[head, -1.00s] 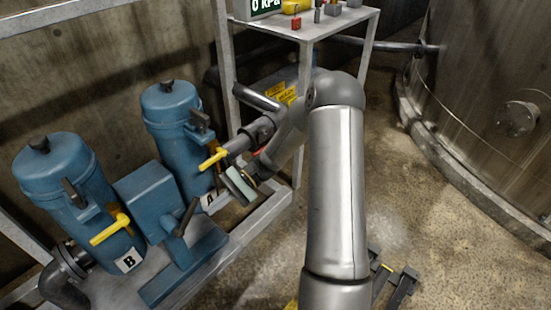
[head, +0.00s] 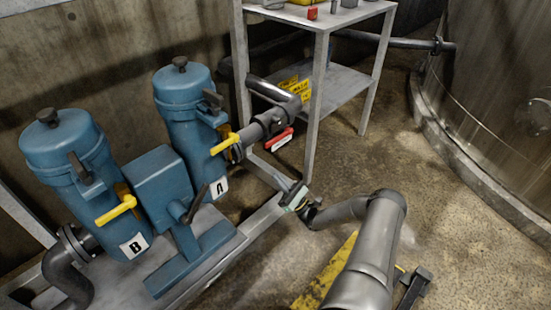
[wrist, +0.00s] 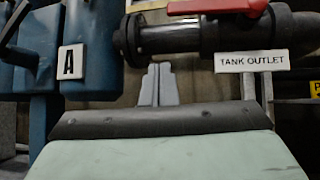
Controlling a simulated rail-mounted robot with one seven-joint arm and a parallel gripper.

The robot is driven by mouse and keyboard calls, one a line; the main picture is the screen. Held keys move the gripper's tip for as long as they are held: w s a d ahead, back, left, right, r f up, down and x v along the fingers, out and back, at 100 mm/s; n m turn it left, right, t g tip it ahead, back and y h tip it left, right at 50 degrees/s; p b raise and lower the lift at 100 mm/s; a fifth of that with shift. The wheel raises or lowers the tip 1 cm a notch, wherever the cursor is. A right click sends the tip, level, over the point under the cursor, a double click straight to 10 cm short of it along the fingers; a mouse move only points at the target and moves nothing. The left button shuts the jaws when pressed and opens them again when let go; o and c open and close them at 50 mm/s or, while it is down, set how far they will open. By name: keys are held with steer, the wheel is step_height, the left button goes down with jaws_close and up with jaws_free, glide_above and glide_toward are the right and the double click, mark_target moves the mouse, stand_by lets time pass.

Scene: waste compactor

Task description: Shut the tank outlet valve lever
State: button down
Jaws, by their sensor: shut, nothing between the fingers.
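The red tank outlet valve lever (head: 279,138) shows beside the dark pipe (head: 262,126), right of filter A. In the wrist view the red lever (wrist: 222,6) lies along the top of the pipe (wrist: 215,36) and is cut off by the upper edge. A white TANK OUTLET label (wrist: 252,60) is below it. My gripper (head: 292,196) is low, in front of the pipe, apart from the lever. In the wrist view its two grey fingers (wrist: 159,84) are together, empty, below the pipe and left of the label.
Blue filters A (head: 185,92) and B (head: 70,150), with yellow levers (head: 225,143), stand on a metal frame at left. A shelf rack (head: 318,80) stands behind. The large tank (head: 490,90) is at right. The floor between is mostly clear.

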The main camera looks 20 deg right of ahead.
steer(key=s+d+f+m+t+h, duration=0.1)
steer(key=d+f+m+t+h, duration=0.2)
steer(key=d+m+t+h, duration=0.15)
steer(key=h+b, duration=0.1)
steer(key=b, duration=0.1)
glide_toward(278, 137)
steer(key=shift+w+a+r, duration=1.25)
steer(key=shift+w+a, duration=0.45)
steer(key=shift+w, duration=0.5)
steer(key=shift+g, duration=0.35)
steer(key=shift+r+m+h, duration=0.15)
steer(key=shift+m+h, duration=0.2)
